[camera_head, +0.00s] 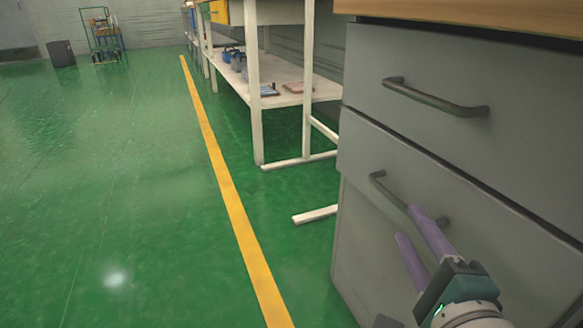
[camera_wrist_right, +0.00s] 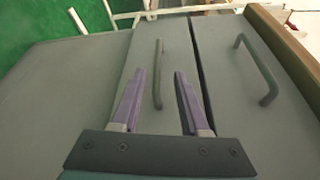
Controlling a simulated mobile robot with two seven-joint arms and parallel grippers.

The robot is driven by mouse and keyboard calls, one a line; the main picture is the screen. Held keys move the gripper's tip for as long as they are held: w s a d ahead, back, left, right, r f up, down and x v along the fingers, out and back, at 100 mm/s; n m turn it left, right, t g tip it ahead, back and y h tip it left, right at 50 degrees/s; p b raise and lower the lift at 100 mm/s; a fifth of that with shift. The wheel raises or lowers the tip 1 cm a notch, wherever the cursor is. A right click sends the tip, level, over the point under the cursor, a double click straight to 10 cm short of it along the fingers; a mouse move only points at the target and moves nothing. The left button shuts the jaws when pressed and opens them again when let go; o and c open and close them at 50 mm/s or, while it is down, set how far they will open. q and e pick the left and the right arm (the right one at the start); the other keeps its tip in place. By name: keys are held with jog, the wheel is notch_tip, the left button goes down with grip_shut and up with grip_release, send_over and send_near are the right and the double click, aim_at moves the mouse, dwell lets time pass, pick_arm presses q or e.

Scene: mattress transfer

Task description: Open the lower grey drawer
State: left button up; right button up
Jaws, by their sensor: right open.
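The grey cabinet's lower drawer (camera_head: 365,150) has a dark bar handle (camera_head: 385,190). Its front looks about level with the upper one; I cannot tell if it is slightly ajar. My right gripper (camera_head: 407,223) has purple fingers and is open at the lower handle, hiding part of it in the head view. In the right wrist view the lower handle (camera_wrist_right: 158,75) shows between the two spread fingers (camera_wrist_right: 159,72); I cannot tell whether they touch it. The upper drawer (camera_head: 375,60) has its own handle (camera_head: 437,97). My left gripper is not in view.
A wooden top (camera_head: 480,12) covers the cabinet. A white shelved bench (camera_head: 258,120) stands beyond it, with its foot bar (camera_head: 315,214) near the cabinet. The green floor (camera_head: 130,200) to the left is open, crossed by a yellow line (camera_head: 235,205). A trolley (camera_head: 103,40) stands far back.

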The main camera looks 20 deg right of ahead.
aim_at(397, 204)
jog(key=b+x, duration=0.1)
jog(key=x, duration=0.2)
jog(key=b+x, duration=0.1)
jog(key=x, duration=0.2)
jog(key=b+x, duration=0.1)
jog(key=x, duration=0.2)
jog(key=shift+d+f, duration=0.2)
jog(key=shift+d, duration=0.1)
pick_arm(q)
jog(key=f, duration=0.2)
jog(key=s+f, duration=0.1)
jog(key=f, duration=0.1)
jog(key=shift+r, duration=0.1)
pick_arm(e)
grip_shut()
dwell(0.6)
